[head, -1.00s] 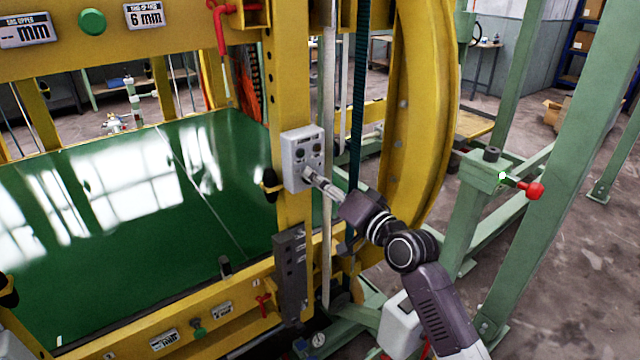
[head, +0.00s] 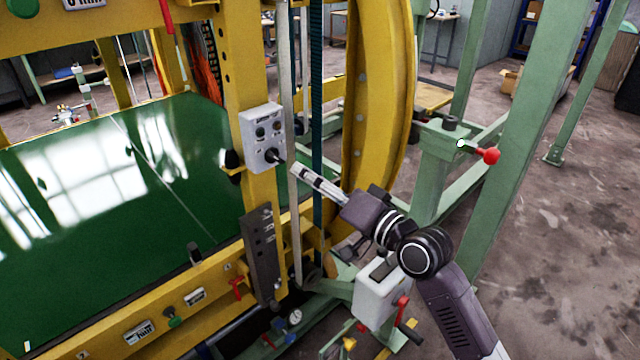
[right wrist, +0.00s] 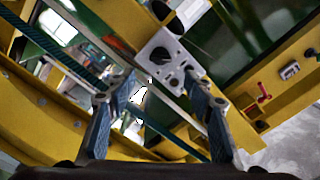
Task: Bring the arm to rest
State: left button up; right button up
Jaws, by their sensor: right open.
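My right gripper (head: 298,172) is in the middle of the head view, its arm coming up from the lower right. It points up and left toward a light grey control box (head: 263,138) with black knobs on the yellow post. A gap shows between the fingertips and the box. In the right wrist view the two fingers (right wrist: 160,95) stand wide apart with nothing between them, and the control box (right wrist: 166,56) lies beyond them. My left gripper is not in view.
The yellow ring frame (head: 384,110) stands right behind my right gripper. A green post (head: 525,120) and a red-knobbed lever (head: 490,156) stand to the right. A white box (head: 378,294) with a red handle is below my arm. A green panel (head: 110,190) fills the left.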

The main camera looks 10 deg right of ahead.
jog(key=shift+v, duration=1.1)
jog(key=w+d+f+m+g+h, duration=0.1)
jog(key=d+f+h, duration=0.2)
jog(key=f, duration=0.9)
jog(key=w+d+f+g+h, duration=0.15)
jog(key=d+f, duration=0.25)
jog(key=f, duration=0.8)
jog(key=s+d+f+g+h, duration=0.15)
jog(key=s+f, duration=0.35)
jog(key=f, duration=0.6)
jog(key=s+d+f+g+h, duration=0.1)
jog(key=s+d+f+h, duration=0.3)
jog(key=f, duration=0.8)
jog(key=s+d+f+n+g, duration=0.2)
jog(key=s+f+g, duration=0.1)
jog(key=s+f, duration=1.05)
jog(key=s+d+f+n+g, duration=0.1)
jog(key=s+f+n+g, duration=0.15)
jog(key=s+f, duration=1.1)
jog(key=s+n+g, duration=0.1)
jog(key=s+g, duration=0.2)
jog(key=s, duration=1.7)
jog(key=shift+d+r+h, duration=0.2)
jog(key=shift+r+h, duration=0.05)
jog(key=shift+h, duration=0.05)
